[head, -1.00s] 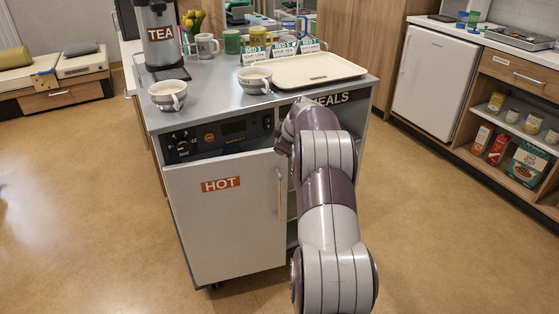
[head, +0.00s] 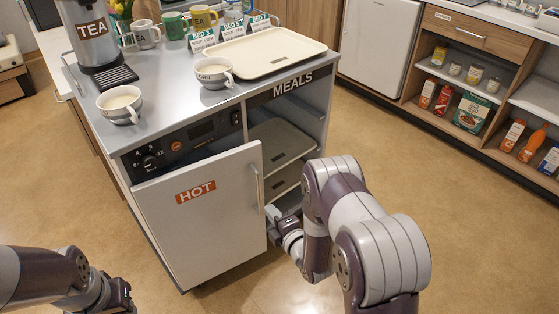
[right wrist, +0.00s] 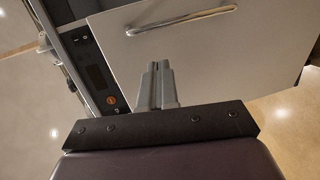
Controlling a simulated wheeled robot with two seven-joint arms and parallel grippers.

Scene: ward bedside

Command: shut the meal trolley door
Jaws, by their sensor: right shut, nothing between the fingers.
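The white trolley door (head: 198,215), marked HOT, stands slightly ajar on the meal trolley (head: 185,95), its right edge out from the front. Its upright bar handle (head: 257,183) is near that edge and also shows in the right wrist view (right wrist: 182,19). My right gripper (head: 271,213) is low beside the door's handle edge. In the right wrist view its fingers (right wrist: 157,68) are together and empty, with the door's face beyond; I cannot tell whether they touch it. My left gripper (head: 124,299) is at the bottom left, its fingers unclear.
Cups (head: 120,104), a tea urn (head: 92,35), bed cards and a cream tray (head: 265,51) stand on the trolley top. The open MEALS bay (head: 285,125) right of the door holds trays. Shelves (head: 465,85) line the right wall. Floor is clear in front.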

